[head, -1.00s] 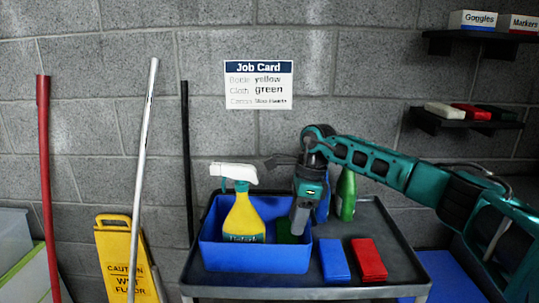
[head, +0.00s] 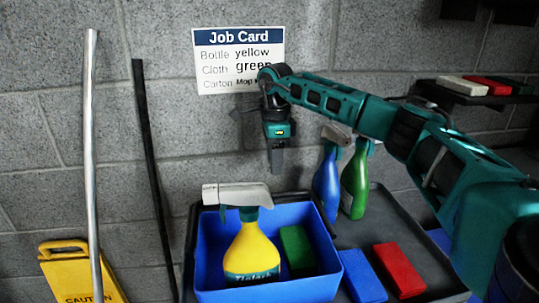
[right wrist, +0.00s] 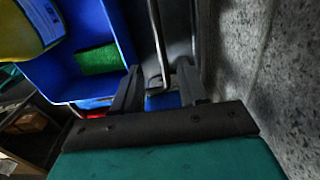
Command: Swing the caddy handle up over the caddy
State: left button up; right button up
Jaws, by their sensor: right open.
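The blue caddy (head: 270,293) stands on the cart; it also shows in the right wrist view (right wrist: 118,22). A yellow spray bottle (head: 250,252) with a white head and a green cloth (head: 296,247) are inside it. In the right wrist view, a thin metal bar, apparently the caddy handle (right wrist: 157,40), runs beside the caddy wall, its lower end between my finger tips in the picture. I cannot tell whether they touch. My right gripper (head: 277,168) is open, pointing down above the caddy's back side; its fingers also show in the right wrist view (right wrist: 160,80). My left gripper is out of view.
A blue cloth (head: 363,277) and a red cloth (head: 400,270) lie on the grey cart (head: 440,275) right of the caddy. Blue (head: 327,185) and green (head: 356,183) spray bottles stand behind them. The block wall is close behind my gripper.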

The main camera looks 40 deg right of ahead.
jog(key=shift+s+f+b, duration=0.1)
jog(key=shift+f+b, duration=0.2)
jog(key=shift+f, duration=0.55)
notch_tip(320, 180, down, 4)
jog(key=b, duration=0.4)
jog(key=shift+f, duration=0.15)
jog(key=shift+f+b, duration=0.55)
jog(key=shift+f, duration=1.25)
jog(key=shift+c, duration=0.2)
